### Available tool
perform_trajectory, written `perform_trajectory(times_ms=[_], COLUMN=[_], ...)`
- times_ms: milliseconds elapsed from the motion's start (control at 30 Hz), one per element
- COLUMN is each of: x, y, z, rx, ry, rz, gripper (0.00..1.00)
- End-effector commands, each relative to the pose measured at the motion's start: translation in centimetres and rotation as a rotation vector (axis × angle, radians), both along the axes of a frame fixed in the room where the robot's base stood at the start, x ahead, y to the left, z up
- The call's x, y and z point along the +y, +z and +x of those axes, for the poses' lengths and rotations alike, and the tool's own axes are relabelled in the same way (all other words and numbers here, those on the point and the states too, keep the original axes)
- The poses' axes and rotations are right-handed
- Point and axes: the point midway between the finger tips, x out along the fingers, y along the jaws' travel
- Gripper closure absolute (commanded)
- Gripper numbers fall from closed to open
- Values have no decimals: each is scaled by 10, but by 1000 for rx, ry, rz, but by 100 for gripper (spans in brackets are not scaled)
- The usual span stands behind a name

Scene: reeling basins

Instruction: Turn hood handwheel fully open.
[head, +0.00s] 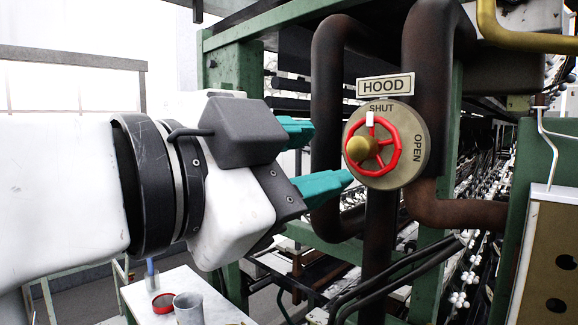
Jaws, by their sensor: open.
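The hood handwheel (391,146) is a red spoked wheel with a brass knob (360,149) standing out at its left. It is mounted on a round tan dial plate (420,127) marked SHUT at the top and OPEN at the right. A white mark (369,119) on the wheel's rim is at the top, just below SHUT. A HOOD sign (385,85) is above the plate. My gripper (332,156) has teal fingers, is open and empty, and points right toward the wheel. Its lower fingertip is just left of the wheel in the picture; I cannot tell the depth gap.
Thick rusty pipes (326,110) run beside and behind the dial plate. A green frame (237,68) stands behind my gripper. A small white table (178,290) at the lower left holds a grey cup (189,308) and a red roll (163,303). A tan panel (545,260) is at the right edge.

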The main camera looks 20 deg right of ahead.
Motion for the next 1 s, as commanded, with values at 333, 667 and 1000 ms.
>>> perform_trajectory(times_ms=[333,667,1000], x=[-32,-61,-63], y=[5,5,4], z=[10,22,23], rx=[-15,-14,-14], ry=[-11,-9,-8], rz=[4,3,3], gripper=[53,53,56])
